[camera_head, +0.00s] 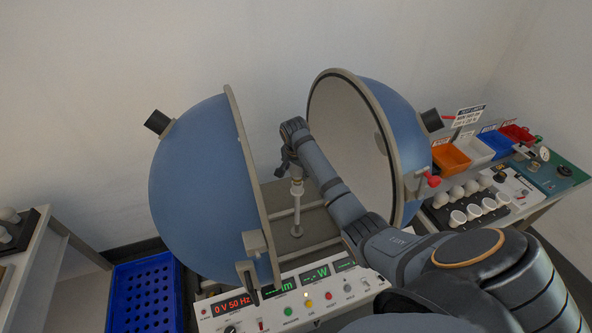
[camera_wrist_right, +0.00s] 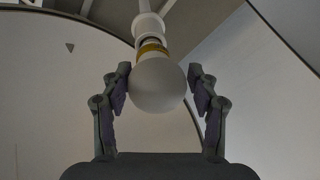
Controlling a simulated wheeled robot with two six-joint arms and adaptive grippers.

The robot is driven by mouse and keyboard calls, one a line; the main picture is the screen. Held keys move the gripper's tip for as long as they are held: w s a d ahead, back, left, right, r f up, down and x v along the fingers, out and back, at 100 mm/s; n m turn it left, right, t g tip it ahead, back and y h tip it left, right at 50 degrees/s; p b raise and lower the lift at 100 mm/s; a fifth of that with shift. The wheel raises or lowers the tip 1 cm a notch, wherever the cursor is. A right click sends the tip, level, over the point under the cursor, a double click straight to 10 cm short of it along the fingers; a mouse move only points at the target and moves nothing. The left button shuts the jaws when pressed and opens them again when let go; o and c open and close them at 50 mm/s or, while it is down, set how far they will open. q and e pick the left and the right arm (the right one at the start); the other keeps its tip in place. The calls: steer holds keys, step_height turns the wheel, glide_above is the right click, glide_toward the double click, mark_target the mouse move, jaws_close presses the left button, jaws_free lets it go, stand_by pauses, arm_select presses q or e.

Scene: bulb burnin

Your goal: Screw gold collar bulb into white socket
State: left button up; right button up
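The gold collar bulb (camera_wrist_right: 158,85) is a white globe with a gold band (camera_wrist_right: 151,48) at its neck. In the right wrist view its neck end meets the white socket (camera_wrist_right: 147,25) in line; how deep it sits I cannot tell. The socket tops a thin post (camera_head: 297,215) between the sphere halves in the head view, where the bulb is mostly hidden by my gripper. My right gripper (camera_wrist_right: 160,88) also shows in the head view (camera_head: 284,170). Its fingers are apart on both sides of the globe, with a small gap at the right. My left gripper is not in view.
Two blue hemispheres (camera_head: 195,175) stand open around the post, the right one (camera_head: 392,115) close beside my forearm. A control panel (camera_head: 275,308) lies in front. At right are coloured bins (camera_head: 452,158) and several bulbs (camera_head: 458,218). A blue crate (camera_head: 145,295) is at lower left.

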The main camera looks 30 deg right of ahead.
steer(key=c, duration=0.7)
steer(key=shift+o, duration=0.2)
steer(key=m, duration=0.3)
steer(key=m+g+h, duration=0.1)
steer(key=m, duration=0.2)
steer(key=shift+w+r, duration=0.15)
steer(key=m+g, duration=0.1)
steer(key=m, duration=0.1)
steer(key=shift+m, duration=0.3)
steer(key=shift+w+m+g+b, duration=0.1)
steer(key=shift+m+g+b, duration=0.2)
steer(key=shift+m, duration=0.9)
steer(key=m+g+b, duration=0.1)
steer(key=m+b, duration=0.1)
steer(key=m, duration=0.1)
steer(key=m+b, duration=0.2)
steer(key=m, duration=0.2)
steer(key=f+m+g+y+b, duration=0.1)
steer(key=m+b, duration=0.2)
steer(key=shift+d+g, duration=0.2)
steer(key=shift+g, duration=0.1)
steer(key=shift+r+m, duration=0.2)
steer(key=shift+m, duration=0.6)
steer(key=shift+r, duration=0.2)
steer(key=o, duration=0.9)
steer(key=shift+o, duration=0.7)
steer(key=shift+w+a+f, duration=0.1)
steer(key=shift+w, duration=0.05)
